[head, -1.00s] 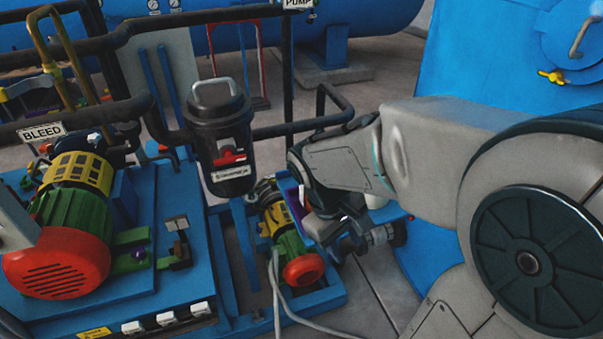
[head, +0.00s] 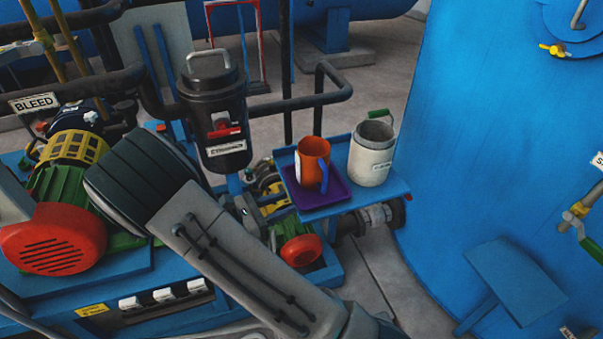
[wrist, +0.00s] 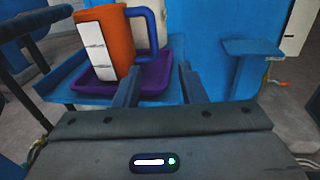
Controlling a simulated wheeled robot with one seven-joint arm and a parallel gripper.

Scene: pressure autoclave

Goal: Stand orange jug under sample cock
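The orange jug (head: 311,150), with a blue handle, stands upright on a purple tray (head: 330,198) on a blue shelf in the head view. It also shows in the wrist view (wrist: 118,45), with a white label and its handle to the right. My gripper (wrist: 160,70) is open and empty, its two fingers apart and pointing towards the handle side of the jug. The fingertips are hard to make out in the head view. At the right edge of the head view is a tap with a green handle (head: 590,247), beside a partly cut-off "S" sign.
A small blue stand (head: 515,280) juts out below the tap, with a bare top. A black canister (head: 214,105) and pump machinery are on the left; a large blue tank (head: 480,130) is on the right.

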